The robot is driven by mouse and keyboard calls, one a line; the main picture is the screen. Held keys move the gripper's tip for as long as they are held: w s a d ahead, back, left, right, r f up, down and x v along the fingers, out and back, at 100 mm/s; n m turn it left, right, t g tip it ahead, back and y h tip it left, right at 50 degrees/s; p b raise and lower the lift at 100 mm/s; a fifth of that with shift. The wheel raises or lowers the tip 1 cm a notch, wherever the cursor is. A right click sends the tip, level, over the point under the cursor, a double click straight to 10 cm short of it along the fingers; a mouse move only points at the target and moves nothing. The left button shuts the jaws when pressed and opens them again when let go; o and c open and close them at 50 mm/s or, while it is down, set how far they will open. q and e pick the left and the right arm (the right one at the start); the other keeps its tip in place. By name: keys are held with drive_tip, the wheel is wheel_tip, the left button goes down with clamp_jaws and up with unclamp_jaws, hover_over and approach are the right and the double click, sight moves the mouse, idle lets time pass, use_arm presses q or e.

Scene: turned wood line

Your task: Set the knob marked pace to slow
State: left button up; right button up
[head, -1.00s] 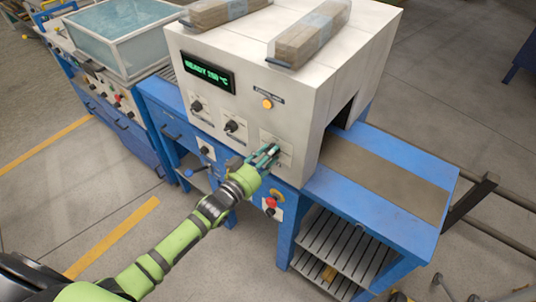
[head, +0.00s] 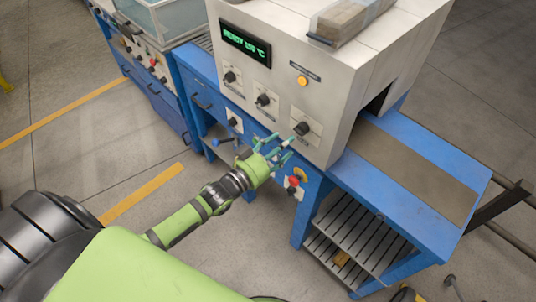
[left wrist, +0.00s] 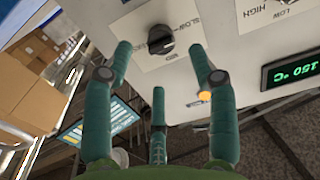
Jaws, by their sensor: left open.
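The oven's white front panel has a black knob (head: 301,128) on its right plate. In the left wrist view this knob (left wrist: 160,39) sits on a white plate lettered SLOW and MID; the word pace is not readable. Where its pointer stands I cannot tell for sure. My left gripper (head: 275,147) is open and empty, in front of the panel, below and left of the knob in the head view. In the left wrist view its green fingers (left wrist: 163,75) are spread, with the knob beyond them, apart from it. My right gripper is not in view.
Two more knobs (head: 263,99) (head: 229,77) stand left on the panel, under a green-lit display (head: 246,43). An orange button (head: 302,80) is above. A red stop button (head: 293,182) is below. A blue conveyor table (head: 440,190) extends right.

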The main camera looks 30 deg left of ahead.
use_arm(q)
drive_tip(key=v, duration=0.6)
idle(0.3)
drive_tip(key=s+a+f+n+g+y+b, duration=0.1)
drive_tip(key=s+a+f+g+y, duration=0.2)
drive_tip(key=f, duration=0.8)
drive_tip(key=s+f+g+b, duration=0.2)
drive_tip(key=s+f, duration=0.3)
drive_tip(key=f, duration=0.7)
drive_tip(key=s+a+f+n+g+y+b, duration=0.1)
drive_tip(key=s+a+f+g+y, duration=0.15)
drive_tip(key=f, duration=0.85)
drive_tip(key=s+d+f+g+b, duration=0.1)
drive_tip(key=s+f+g, duration=0.1)
drive_tip(key=s+f, duration=0.3)
drive_tip(key=s+d+f+g, duration=0.1)
drive_tip(key=s+f+g, duration=0.2)
drive_tip(key=s, duration=0.9)
drive_tip(key=s+d+f+g+b, duration=0.1)
drive_tip(key=s+f+g, duration=0.2)
drive_tip(key=s+f, duration=0.5)
drive_tip(key=shift+s+d+f+m+y+b, duration=0.25)
drive_tip(key=shift+s+d+m+y+b, duration=0.1)
drive_tip(key=shift+s, duration=0.25)
